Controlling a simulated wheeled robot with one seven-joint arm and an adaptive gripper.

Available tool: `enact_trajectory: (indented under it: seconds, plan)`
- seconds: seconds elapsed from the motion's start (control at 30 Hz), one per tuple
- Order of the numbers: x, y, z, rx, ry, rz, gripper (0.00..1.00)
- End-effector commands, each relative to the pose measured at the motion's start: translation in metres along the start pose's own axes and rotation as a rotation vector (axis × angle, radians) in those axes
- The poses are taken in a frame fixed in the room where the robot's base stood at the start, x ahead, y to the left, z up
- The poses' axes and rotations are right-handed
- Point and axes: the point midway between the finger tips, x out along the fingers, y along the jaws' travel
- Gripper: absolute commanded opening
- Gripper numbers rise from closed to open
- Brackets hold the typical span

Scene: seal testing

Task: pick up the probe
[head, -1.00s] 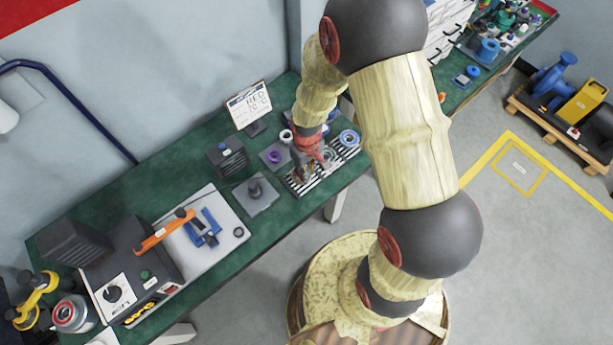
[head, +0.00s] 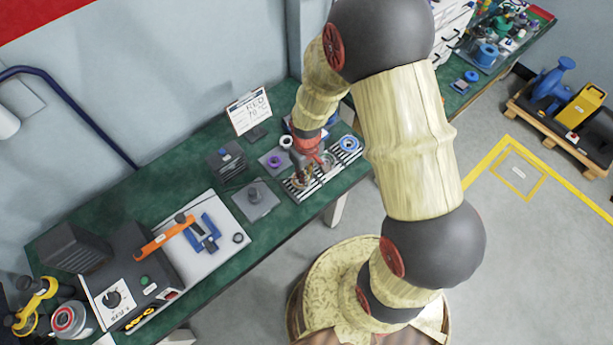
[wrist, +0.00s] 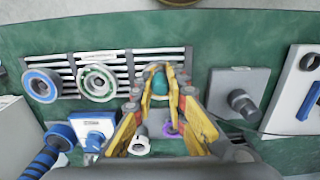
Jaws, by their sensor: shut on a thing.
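My gripper (head: 304,176) is low over the left end of a slotted rack (head: 294,195) on the green bench. In the wrist view its yellow fingers (wrist: 159,72) close around a teal rounded thing (wrist: 157,82); the fingers hide most of its shape. I cannot tell from its look whether this is the probe, or whether it still touches the rack. A dark upright cylinder (head: 254,195) stands on a grey plate beside the rack and also shows in the wrist view (wrist: 241,103); a thin cable runs near it.
A blue ring (head: 348,143) and a green-marked ring (wrist: 97,82) lie on the rack. A white ring (wrist: 139,146) and a purple ring (wrist: 172,130) are close to my gripper. A sign (head: 248,112) stands behind.

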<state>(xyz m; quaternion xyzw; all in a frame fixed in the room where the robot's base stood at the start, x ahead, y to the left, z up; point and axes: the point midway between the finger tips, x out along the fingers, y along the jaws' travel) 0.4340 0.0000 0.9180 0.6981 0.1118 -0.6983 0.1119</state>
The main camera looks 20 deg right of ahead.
Motion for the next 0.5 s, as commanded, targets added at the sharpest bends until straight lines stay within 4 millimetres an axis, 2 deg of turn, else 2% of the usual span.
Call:
enact_trajectory:
  seconds: [0.1, 0.17, 0.4, 0.5]
  plan:
    - [-0.021, 0.001, -0.001, 0.000, 0.005, 0.001, 0.00]
    - [-0.029, -0.001, 0.008, 0.001, 0.002, 0.001, 0.00]
    - [-0.079, -0.005, 0.049, 0.002, 0.005, 0.002, 0.00]
    - [-0.088, -0.008, 0.073, 0.002, 0.001, 0.001, 0.00]
